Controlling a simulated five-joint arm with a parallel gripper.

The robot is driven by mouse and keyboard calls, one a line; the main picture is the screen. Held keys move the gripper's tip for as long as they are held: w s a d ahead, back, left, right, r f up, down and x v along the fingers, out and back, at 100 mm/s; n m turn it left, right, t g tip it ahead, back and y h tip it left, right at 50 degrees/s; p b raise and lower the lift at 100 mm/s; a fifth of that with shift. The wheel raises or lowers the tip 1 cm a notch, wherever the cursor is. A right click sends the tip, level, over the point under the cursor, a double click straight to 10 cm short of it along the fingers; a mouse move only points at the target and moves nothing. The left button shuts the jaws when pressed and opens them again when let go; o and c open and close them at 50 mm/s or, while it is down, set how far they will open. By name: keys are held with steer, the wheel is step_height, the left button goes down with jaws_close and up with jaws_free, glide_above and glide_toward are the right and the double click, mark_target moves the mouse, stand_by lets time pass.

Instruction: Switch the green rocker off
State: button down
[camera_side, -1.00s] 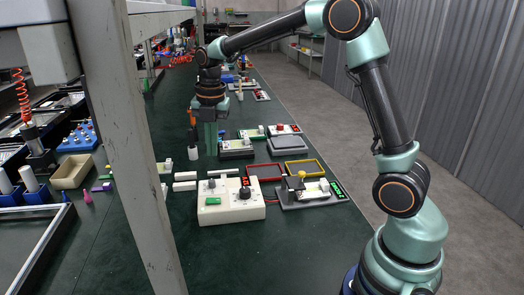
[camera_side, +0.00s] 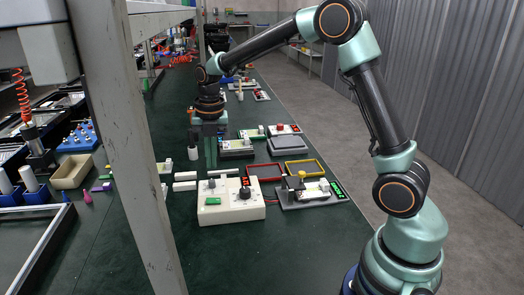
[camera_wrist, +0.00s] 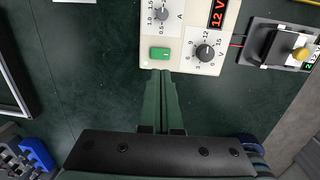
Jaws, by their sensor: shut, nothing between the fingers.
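The green rocker (camera_side: 212,201) sits on the front left of a cream power supply box (camera_side: 245,210) with two knobs and a red display. In the wrist view the rocker (camera_wrist: 160,54) lies just beyond my fingertips, and the display (camera_wrist: 217,13) is lit and reads 12 V. My gripper (camera_wrist: 160,73) is shut and empty, its green fingers pointing toward the box's edge by the rocker. In the side view my gripper (camera_side: 210,164) hangs behind the box, apart from it. Which way the rocker is tipped is too small to tell.
A grey fixture with a yellow-topped knob (camera_wrist: 299,54) stands right of the box, joined by a red wire. White blocks (camera_side: 185,181) lie behind the box at left. Red (camera_side: 266,173) and yellow (camera_side: 303,168) frames lie behind it at right. The green table in front is clear.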

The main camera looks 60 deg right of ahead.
mark_target(210, 200)
steer(key=f, duration=0.7)
steer(key=w+a+f, duration=0.1)
steer(key=f, duration=0.2)
steer(key=shift+f, duration=0.2)
